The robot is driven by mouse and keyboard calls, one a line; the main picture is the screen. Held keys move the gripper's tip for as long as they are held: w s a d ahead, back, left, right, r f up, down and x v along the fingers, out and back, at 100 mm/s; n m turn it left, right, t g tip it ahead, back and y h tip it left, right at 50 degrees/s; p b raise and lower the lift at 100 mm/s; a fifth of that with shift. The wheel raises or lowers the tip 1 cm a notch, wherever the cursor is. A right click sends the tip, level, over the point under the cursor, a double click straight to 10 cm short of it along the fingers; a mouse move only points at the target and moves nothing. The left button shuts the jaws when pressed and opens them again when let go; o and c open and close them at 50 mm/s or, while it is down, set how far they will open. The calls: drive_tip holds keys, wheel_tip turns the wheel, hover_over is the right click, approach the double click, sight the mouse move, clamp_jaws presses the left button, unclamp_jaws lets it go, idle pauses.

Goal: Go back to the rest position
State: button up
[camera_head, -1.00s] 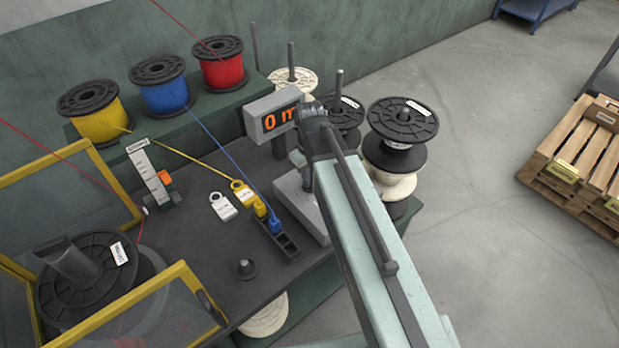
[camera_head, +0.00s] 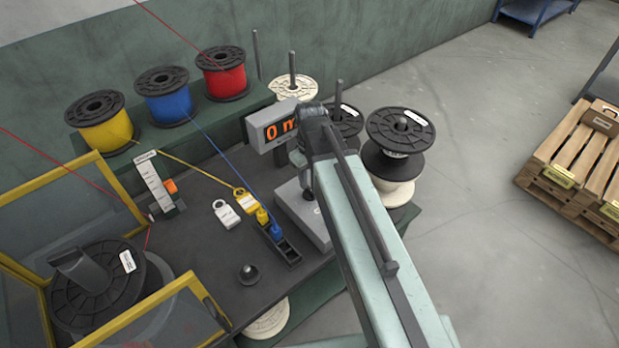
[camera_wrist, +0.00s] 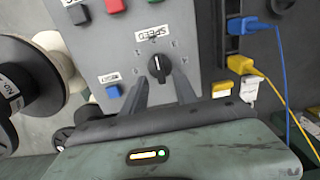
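My arm (camera_head: 365,240) reaches from the lower right over the bench.
The bench (camera_head: 205,265) carries yellow (camera_head: 100,130), blue (camera_head: 167,103) and red (camera_head: 226,80) wire spools, a metre display (camera_head: 275,125) and a yellow-framed guard (camera_head: 70,185) around a black spool. Stacked spools (camera_head: 400,135) stand beside my arm. Open floor and a pallet (camera_head: 575,160) lie right.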

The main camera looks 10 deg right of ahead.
wheel_tip(320, 180, up, 4)
drive_tip(key=shift+f+p, duration=0.2)
drive_tip(key=shift+p, duration=0.85)
drive_tip(key=shift+f, duration=0.1)
drive_tip(key=s+d+m, duration=0.5)
drive_tip(key=m, duration=0.1)
drive_tip(key=shift+s+d, duration=0.15)
drive_tip(key=shift+s, duration=0.2)
